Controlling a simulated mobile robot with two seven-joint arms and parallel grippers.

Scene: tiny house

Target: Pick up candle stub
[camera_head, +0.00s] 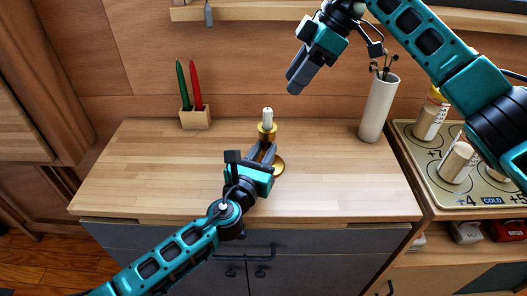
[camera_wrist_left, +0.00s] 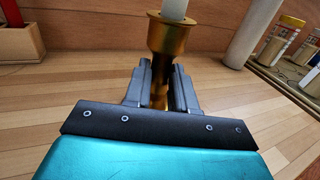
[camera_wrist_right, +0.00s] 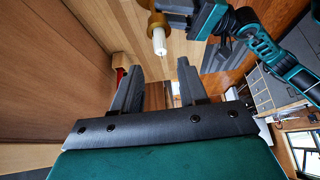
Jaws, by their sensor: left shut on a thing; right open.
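The white candle stub (camera_head: 267,115) stands upright in the cup of a brass candlestick (camera_head: 267,129) on the wooden counter. In the left wrist view the stub (camera_wrist_left: 174,9) rises from the candlestick's cup (camera_wrist_left: 172,32). My left gripper (camera_head: 263,153) is shut on the candlestick's stem, below the cup. My right gripper (camera_head: 296,82) is open and empty, up above the counter and to the right of the stub. In the right wrist view the stub (camera_wrist_right: 159,42) shows beyond the fingers, near the top, apart from them.
A wooden block (camera_head: 195,118) holding a green and a red candle stands at the back left. A tall white vase (camera_head: 379,108) with dried stems stands at the right. Jars (camera_head: 459,161) sit on a tray further right.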

